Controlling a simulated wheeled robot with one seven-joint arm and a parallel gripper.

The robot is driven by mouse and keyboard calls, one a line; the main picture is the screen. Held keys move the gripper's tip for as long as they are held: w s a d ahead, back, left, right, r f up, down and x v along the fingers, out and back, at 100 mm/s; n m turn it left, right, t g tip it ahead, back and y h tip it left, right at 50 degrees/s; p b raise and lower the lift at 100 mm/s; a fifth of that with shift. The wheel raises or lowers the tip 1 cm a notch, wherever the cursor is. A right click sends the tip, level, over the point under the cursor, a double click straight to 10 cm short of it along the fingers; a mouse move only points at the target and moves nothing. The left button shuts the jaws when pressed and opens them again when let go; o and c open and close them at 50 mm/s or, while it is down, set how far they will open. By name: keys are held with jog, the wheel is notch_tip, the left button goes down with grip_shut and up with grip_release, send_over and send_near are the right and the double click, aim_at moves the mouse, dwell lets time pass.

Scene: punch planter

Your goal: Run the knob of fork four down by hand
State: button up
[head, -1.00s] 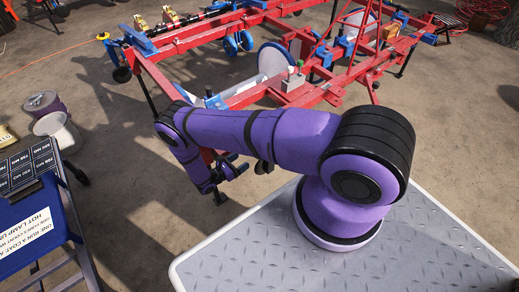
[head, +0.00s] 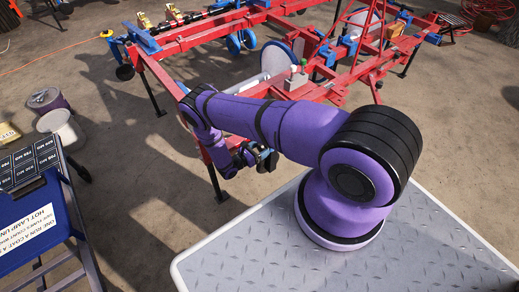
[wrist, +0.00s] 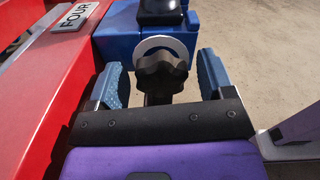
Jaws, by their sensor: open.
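The black lobed knob (wrist: 162,72) of fork four shows in the wrist view, in front of a pale round washer (wrist: 176,45) on a blue bracket (wrist: 122,36). A plate reading FOUR (wrist: 75,17) sits on the red beam to the left. My gripper (wrist: 160,80) is open, with one blue-padded finger on each side of the knob. Gaps show between the pads and the knob. In the head view my gripper (head: 262,158) is low beside the red frame, and my arm hides the knob.
A red beam (wrist: 45,85) runs close along the left of my gripper. In the head view the red planter frame (head: 215,38) stands beyond my arm. A blue cart (head: 40,225) with dark boxes and a white bucket (head: 62,130) are at left. Concrete floor lies between.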

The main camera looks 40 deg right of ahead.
jog(key=c, duration=0.9)
jog(key=shift+m, duration=1.8)
jog(key=o, duration=0.9)
jog(key=shift+a, duration=0.1)
jog(key=a, duration=1)
jog(key=shift+s+a, duration=0.2)
jog(key=shift+a, duration=0.15)
jog(key=a, duration=1)
jog(key=shift+s+a, duration=0.2)
jog(key=shift+a, duration=0.2)
